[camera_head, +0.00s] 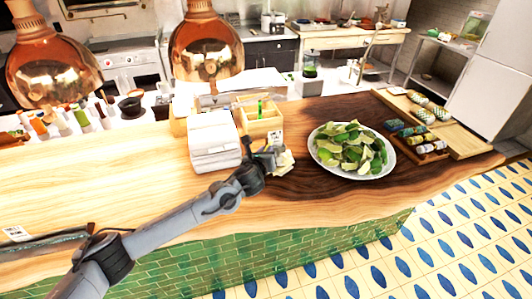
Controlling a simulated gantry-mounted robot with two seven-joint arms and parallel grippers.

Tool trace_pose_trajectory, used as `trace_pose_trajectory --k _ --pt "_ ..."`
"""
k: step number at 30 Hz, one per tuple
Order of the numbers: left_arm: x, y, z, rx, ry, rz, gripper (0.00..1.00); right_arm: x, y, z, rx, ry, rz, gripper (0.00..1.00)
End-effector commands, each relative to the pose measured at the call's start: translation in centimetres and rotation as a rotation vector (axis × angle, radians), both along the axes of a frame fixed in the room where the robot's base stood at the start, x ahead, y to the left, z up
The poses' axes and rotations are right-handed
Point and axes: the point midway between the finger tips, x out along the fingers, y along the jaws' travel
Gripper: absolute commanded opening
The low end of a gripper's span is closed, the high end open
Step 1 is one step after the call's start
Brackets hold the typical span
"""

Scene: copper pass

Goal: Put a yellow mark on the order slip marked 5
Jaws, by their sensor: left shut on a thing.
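My left gripper (270,156) is at the counter's middle, in front of a wooden caddy (262,125). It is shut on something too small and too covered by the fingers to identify. Pale paper (286,161) shows right beside its fingers; I cannot tell whether it is touched. A small white card with dark print (275,138) stands at the caddy's front right. A green pen-like thing (260,108) stands upright in the caddy. I cannot read a 5 on any paper, and no yellow mark can be made out. My right gripper is not in view.
A white plate of green leaves (353,173) is to the right, with small rolls (418,143) and a wooden board (466,138) beyond. Copper lamps (206,48) hang above.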

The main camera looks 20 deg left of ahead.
Motion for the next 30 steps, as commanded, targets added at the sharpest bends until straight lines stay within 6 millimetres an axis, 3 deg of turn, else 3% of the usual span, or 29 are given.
trace_pose_trajectory --k 30 --pt "1.4 0.9 -0.1 0.000 0.000 -0.001 0.00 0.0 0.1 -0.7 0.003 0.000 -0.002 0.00"
